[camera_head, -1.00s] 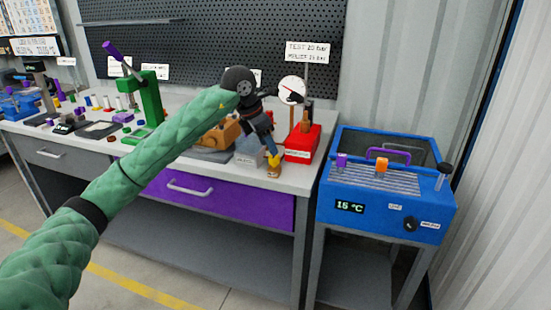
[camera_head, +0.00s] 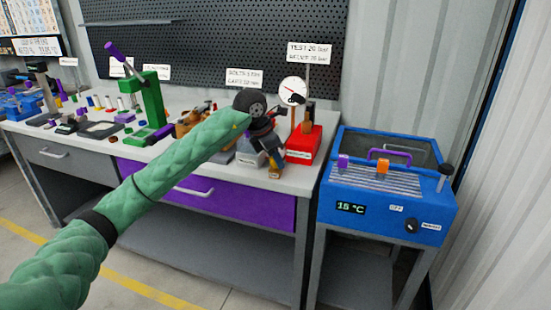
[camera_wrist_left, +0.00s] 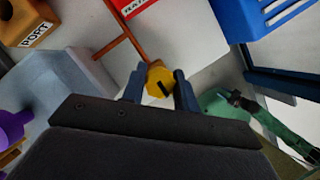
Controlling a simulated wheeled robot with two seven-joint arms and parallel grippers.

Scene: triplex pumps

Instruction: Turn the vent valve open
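A yellow knob with a black mark (camera_wrist_left: 158,82) sits by an orange-brown pipe (camera_wrist_left: 120,38) in the left wrist view; I take it for the vent valve. My left gripper (camera_wrist_left: 160,76) has one finger on each side of it. The fingers look close to or against the knob, but contact is not clear. In the head view my left gripper (camera_head: 274,160) points down at the bench's front edge, in front of the red box (camera_head: 302,150), and hides most of the valve. A green arm with a dark end, seemingly my right gripper (camera_wrist_left: 238,99), shows small in the left wrist view.
A gauge (camera_head: 292,91) stands behind the red box. A grey block (camera_head: 248,155) is left of my gripper. A blue heater unit (camera_head: 390,200) reading 15 °C stands to the right. A green press (camera_head: 152,103) and small parts are farther left on the bench.

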